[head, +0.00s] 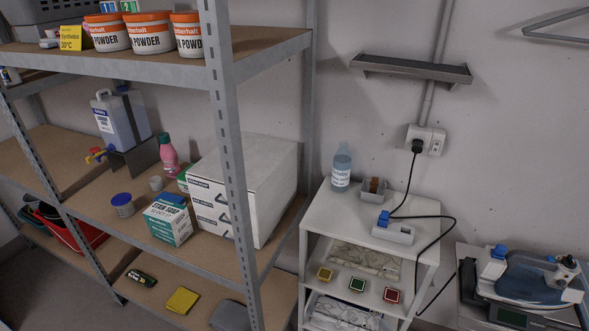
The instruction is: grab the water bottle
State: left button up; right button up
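A clear bluish water bottle (341,169) with a white label stands upright at the back left of the top of a small white cabinet (335,210). It is close to the wall, and nothing covers it. Neither of my grippers shows in the head view.
A metal shelf rack (235,165) with a large white box (270,165) stands just left of the cabinet. A small grey container (374,196) and a white charging dock (393,234) share the cabinet top. A black cable (455,240) hangs from the wall socket (425,139). A wall ledge (412,69) is above.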

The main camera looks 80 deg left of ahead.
aim_at(341, 175)
jog(key=u, duration=2.25)
